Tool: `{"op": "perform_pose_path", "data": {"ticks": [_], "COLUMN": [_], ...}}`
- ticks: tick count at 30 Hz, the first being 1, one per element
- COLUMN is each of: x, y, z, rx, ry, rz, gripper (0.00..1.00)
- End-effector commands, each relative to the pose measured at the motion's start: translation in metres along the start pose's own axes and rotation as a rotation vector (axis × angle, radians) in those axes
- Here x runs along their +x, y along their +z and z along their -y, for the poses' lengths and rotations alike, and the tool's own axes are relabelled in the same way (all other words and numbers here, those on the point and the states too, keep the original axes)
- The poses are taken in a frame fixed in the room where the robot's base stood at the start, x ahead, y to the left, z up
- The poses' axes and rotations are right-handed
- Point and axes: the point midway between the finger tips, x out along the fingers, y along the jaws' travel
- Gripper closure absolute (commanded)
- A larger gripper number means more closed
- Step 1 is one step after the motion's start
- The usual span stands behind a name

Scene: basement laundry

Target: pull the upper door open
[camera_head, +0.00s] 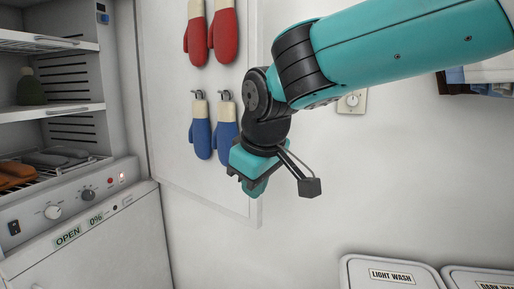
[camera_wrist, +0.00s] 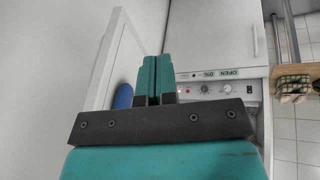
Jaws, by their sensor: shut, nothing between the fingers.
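The upper door (camera_head: 165,110) stands wide open at the left of the head view, its inner face showing. Red mittens (camera_head: 222,35) and blue mittens (camera_head: 201,138) hang on it from hooks. The open cabinet (camera_head: 75,88) with wire shelves is to its left. The door also shows edge-on at the left of the wrist view (camera_wrist: 121,58), with a bit of blue mitten. My gripper (camera_head: 250,188) is shut and empty, in front of the door's lower free-edge area in the head view; contact is unclear. Its fingers also show in the wrist view (camera_wrist: 155,78).
Below the cabinet are a control panel (camera_head: 75,197) with knobs and a closed white lower front (camera_head: 105,250) with OPEN and 0% labels. Lidded wash bins (camera_head: 385,268) stand at lower right. Folded cloth (camera_head: 490,72) lies on a shelf at upper right.

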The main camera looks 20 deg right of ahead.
Motion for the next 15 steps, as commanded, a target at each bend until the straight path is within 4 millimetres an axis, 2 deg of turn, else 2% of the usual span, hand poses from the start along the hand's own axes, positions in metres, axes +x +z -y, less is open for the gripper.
{"op": "perform_pose_path", "data": {"ticks": [1,3,6,10,15], "x": [-0.011,-0.023,-0.037,-0.045,-0.03], "y": [-0.029,-0.057,-0.081,-0.094,-0.095], "z": [-0.013,-0.029,-0.043,-0.051,-0.058], "rx": [0.007,0.028,0.062,0.09,0.098], "ry": [0.065,0.147,0.227,0.277,0.29], "rz": [-0.019,-0.036,-0.048,-0.053,-0.051], "gripper": [1.0,1.0,1.0,1.0,1.0]}}
